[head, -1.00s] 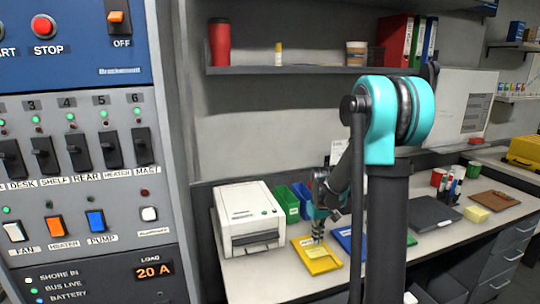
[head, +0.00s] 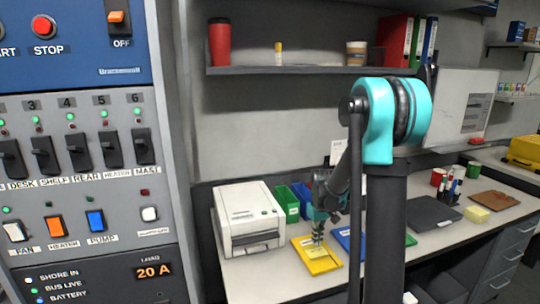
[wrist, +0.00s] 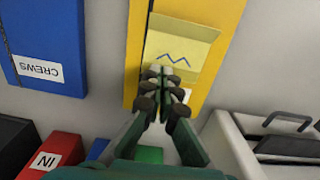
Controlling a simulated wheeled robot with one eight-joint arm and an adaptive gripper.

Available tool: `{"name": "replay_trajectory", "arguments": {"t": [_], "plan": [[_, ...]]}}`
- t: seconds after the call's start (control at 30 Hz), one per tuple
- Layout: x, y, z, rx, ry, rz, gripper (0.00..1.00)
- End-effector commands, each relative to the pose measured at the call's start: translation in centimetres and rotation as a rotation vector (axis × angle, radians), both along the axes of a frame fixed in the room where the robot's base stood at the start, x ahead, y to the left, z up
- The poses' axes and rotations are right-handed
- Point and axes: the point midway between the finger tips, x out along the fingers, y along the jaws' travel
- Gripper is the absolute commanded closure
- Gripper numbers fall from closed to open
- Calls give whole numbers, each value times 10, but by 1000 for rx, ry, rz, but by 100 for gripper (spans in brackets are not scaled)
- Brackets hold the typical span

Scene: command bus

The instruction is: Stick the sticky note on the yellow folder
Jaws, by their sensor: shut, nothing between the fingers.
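My gripper (wrist: 165,73) is shut and empty. Its fingertips are over the note's near part and hide some of it; I cannot tell whether they touch it. In the head view my gripper (head: 318,241) points down over the folder.
The white printer (head: 248,222) stands left of the folder. A blue folder (wrist: 48,40) labelled CREWS lies beside it. Green and blue bins (head: 287,204) stand behind. A black folder (head: 432,213) and a pale yellow block (head: 477,214) are further right on the counter.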

Motion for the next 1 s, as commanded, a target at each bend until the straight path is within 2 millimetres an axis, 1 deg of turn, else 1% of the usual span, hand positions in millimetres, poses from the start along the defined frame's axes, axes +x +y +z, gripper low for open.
{"name": "replay_trajectory", "arguments": {"t": [1.0], "plan": [[0,0,-11,0,0,0,100]]}}
